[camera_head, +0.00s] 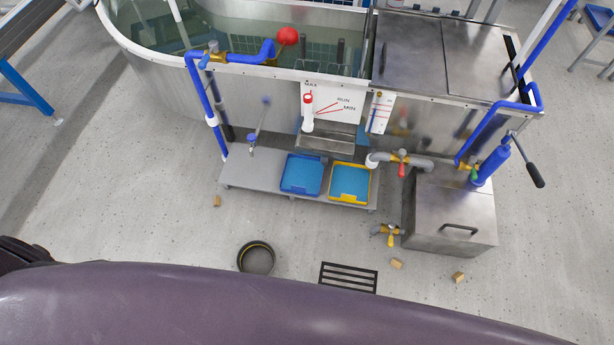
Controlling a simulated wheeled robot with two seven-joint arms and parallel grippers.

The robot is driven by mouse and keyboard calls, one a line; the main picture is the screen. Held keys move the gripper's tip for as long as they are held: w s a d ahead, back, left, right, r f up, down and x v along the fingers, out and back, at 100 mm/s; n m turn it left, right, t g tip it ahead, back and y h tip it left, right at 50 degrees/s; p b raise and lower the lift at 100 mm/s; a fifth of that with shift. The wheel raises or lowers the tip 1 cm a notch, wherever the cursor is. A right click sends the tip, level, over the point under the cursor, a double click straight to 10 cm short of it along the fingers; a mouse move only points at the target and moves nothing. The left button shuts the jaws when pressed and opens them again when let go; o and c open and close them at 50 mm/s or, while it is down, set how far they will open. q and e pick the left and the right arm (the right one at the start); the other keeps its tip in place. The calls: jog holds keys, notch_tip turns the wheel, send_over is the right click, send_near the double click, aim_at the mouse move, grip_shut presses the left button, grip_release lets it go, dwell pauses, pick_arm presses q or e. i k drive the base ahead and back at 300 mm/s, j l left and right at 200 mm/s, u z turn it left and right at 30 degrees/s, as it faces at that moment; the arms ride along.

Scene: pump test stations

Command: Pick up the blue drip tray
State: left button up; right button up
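The blue drip tray (302,174) sits on a low grey metal bench (245,177) in front of the water tank. It has a blue rim and a lighter blue inside. A second tray with a yellow rim (350,184) stands just to its right, also light blue inside. Neither of my grippers is in the head view. Only a dark piece shows at the left edge, and no fingers can be made out.
A metal tank (165,82) with water stands behind the bench. A steel box (452,214) with valves and blue pipes is to the right. A black round pan (256,258), a floor grate (348,278) and small wooden blocks (458,278) lie on the floor. Floor left of the bench is clear.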

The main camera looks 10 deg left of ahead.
aim_at(301, 175)
jog(key=i+l+u, duration=0.4)
jog(key=l, duration=0.35)
jog(key=i+l+u, duration=0.2)
jog(key=l, duration=0.2)
